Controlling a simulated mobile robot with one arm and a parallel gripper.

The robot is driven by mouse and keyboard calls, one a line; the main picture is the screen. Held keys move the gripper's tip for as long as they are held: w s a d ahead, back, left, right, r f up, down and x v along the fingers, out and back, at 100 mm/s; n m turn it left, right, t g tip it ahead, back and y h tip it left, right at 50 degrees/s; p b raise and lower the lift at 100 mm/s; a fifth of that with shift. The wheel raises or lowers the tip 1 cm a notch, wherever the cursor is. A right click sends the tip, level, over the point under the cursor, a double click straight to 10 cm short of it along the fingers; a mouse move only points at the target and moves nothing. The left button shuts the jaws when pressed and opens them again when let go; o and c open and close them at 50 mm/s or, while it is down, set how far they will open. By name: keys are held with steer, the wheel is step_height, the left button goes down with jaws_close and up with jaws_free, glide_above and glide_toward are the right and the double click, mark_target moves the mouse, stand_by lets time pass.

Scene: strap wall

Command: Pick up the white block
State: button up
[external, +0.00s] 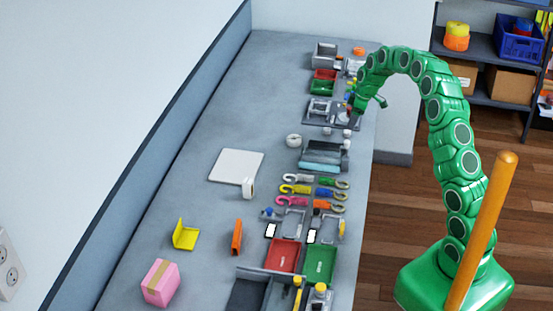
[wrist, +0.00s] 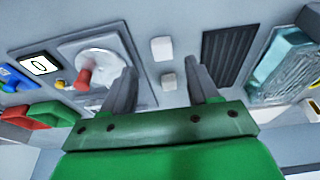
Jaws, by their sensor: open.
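Two small white blocks show in the wrist view: one white block (wrist: 168,81) appears between my fingertips, and the other white block (wrist: 161,47) sits just beyond them. I cannot tell which is the task's block. My gripper (wrist: 162,70) is open, with a grey finger on each side and clear gaps to the nearer block. In the external view, my gripper (external: 352,121) is low over the far right part of the bench, and small white blocks (external: 326,131) (external: 347,133) show below it. The height of my fingertips above the bench is unclear.
In the wrist view, a grey plate with a round dish (wrist: 98,62) lies left, and a dark ribbed panel (wrist: 229,52) and a clear teal container (wrist: 285,65) lie right. In the external view, coloured hooks (external: 296,189) and red and green trays (external: 285,256) stand nearer.

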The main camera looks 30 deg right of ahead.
mark_target(347, 131)
steer(key=shift+x, duration=2.7)
steer(key=shift+s+a, duration=0.1)
steer(key=shift+s, duration=0.05)
jaws_close()
steer(key=shift+r, duration=1.65)
steer(key=s+a+r, duration=0.2)
steer(key=s+r, duration=0.7)
steer(key=s, duration=0.4)
steer(key=shift+s+r, duration=0.4)
